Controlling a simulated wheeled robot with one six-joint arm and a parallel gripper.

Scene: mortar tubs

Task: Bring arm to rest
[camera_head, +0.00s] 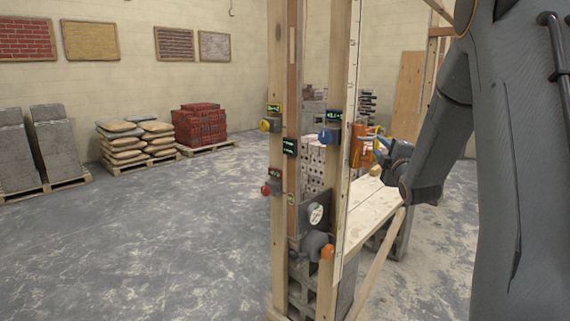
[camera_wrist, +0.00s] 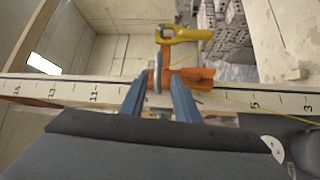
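My arm stands at the right in the head view, bent down toward a wooden frame. My gripper (camera_wrist: 159,82) shows in the wrist view as two blue-grey fingers, spread apart with a gap between them. Beyond the fingertips are an orange tool-like thing (camera_wrist: 195,76) and a yellow handle (camera_wrist: 186,35). A thin grey part shows in the gap; I cannot tell whether a finger touches it. In the head view the gripper (camera_head: 378,163) is small and partly hidden by my arm, beside orange and yellow items.
A wooden post frame (camera_head: 338,150) with a ruler strip and small knobs stands close ahead. A plank bench (camera_head: 370,205) on grey blocks is behind it. Stacked sacks (camera_head: 135,142) and red bricks (camera_head: 200,125) stand at the back left. The floor at left is clear.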

